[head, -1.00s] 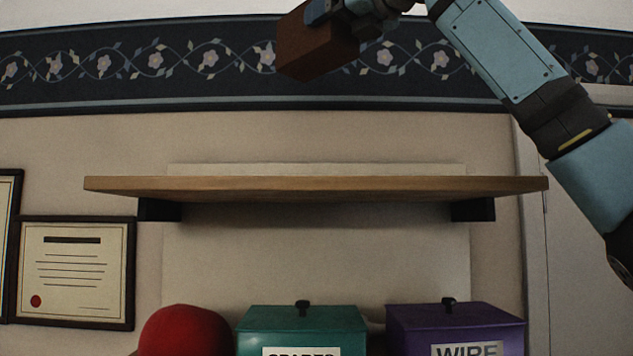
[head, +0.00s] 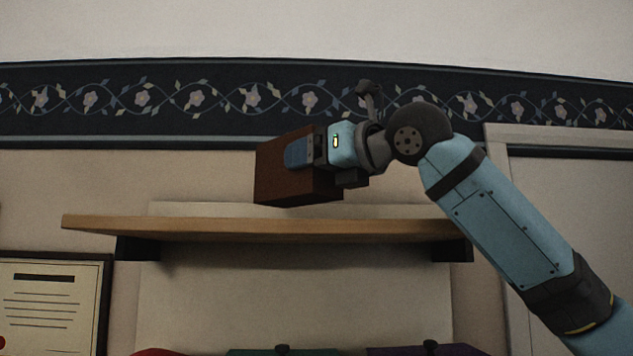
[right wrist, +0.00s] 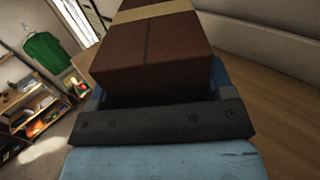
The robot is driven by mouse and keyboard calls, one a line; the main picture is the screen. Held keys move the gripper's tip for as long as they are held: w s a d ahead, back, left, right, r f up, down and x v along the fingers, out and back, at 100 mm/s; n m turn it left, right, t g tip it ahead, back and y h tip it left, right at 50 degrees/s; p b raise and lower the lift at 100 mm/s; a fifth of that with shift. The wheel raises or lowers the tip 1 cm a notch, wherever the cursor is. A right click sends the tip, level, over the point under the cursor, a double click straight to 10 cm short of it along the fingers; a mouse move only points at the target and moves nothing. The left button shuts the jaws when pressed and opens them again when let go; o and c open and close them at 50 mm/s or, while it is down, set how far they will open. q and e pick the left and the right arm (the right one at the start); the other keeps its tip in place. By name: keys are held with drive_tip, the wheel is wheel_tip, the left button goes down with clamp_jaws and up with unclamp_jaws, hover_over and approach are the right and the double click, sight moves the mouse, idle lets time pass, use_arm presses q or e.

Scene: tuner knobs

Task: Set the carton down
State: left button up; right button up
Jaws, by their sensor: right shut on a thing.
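The carton (head: 277,174) is a brown box held by my right gripper (head: 300,153) just above the wooden wall shelf (head: 220,229) in the head view. One blue finger lies along the carton's near side. My left gripper is not in view.
The shelf looks bare to the left and right of the carton. Below it are the tops of a red thing (head: 160,352), a green box (head: 275,352) and a purple box (head: 425,350). A framed certificate (head: 52,300) hangs at the lower left.

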sight(330, 181)
wheel_tip(330, 181, down, 3)
drive_tip(key=shift+w+r, duration=0.1)
drive_tip(key=shift+r, duration=0.05)
drive_tip(key=shift+f, duration=0.35)
drive_tip(key=shift+w+d, duration=0.1)
drive_tip(key=shift+f, duration=0.1)
drive_tip(key=o, duration=0.9)
drive_tip(key=shift+c, duration=0.2)
drive_tip(key=shift+o, duration=0.9)
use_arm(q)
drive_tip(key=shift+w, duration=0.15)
